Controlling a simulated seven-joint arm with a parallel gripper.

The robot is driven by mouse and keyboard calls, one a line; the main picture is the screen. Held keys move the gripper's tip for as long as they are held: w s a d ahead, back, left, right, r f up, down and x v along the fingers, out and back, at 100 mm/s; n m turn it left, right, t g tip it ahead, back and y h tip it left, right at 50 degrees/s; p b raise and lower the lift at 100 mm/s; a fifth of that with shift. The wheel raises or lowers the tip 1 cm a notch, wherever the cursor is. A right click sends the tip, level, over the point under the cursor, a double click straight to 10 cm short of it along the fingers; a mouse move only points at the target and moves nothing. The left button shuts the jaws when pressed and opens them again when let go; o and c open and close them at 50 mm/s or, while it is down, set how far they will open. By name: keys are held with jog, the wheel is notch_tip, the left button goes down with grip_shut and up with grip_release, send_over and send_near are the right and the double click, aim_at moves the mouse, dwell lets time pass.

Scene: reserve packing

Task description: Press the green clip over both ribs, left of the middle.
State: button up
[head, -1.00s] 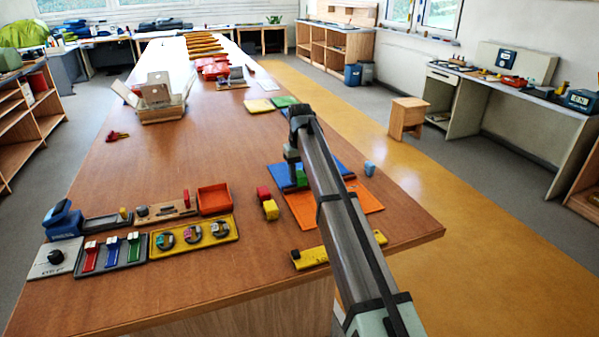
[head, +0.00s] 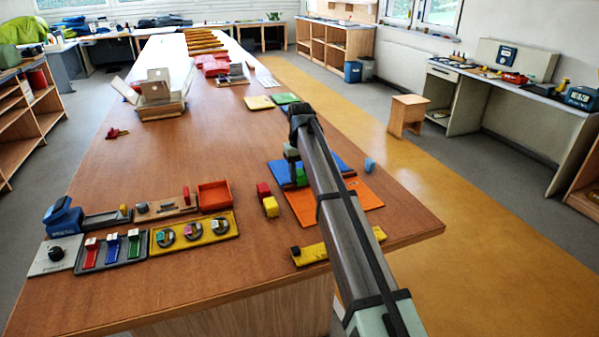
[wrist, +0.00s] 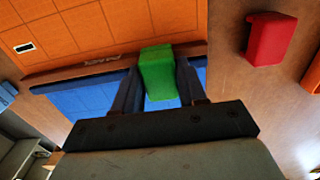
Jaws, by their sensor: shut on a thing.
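My gripper (wrist: 157,88) is shut on the green clip (wrist: 158,72), which stands between the two fingers in the wrist view. The clip also shows below my gripper in the head view (head: 301,176). The clip's far end overlaps the seam between the orange panel (wrist: 90,35) and the blue panel (wrist: 85,100). An orange-brown rib (wrist: 90,70) runs along that seam on both sides of the clip. I cannot tell whether the clip touches the ribs or sits over them. My arm hides part of both panels in the head view.
A red block (head: 263,190) and a yellow block (head: 271,207) stand left of the orange panel. A yellow strip (head: 312,254) lies in front. A small light-blue piece (head: 369,165) is right of the panels. The table's middle (head: 190,150) is clear.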

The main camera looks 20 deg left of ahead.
jog(key=shift+f, duration=0.45)
dwell(0.4)
jog(key=o, duration=1)
notch_tip(320, 180, up, 14)
jog(key=shift+f, duration=0.1)
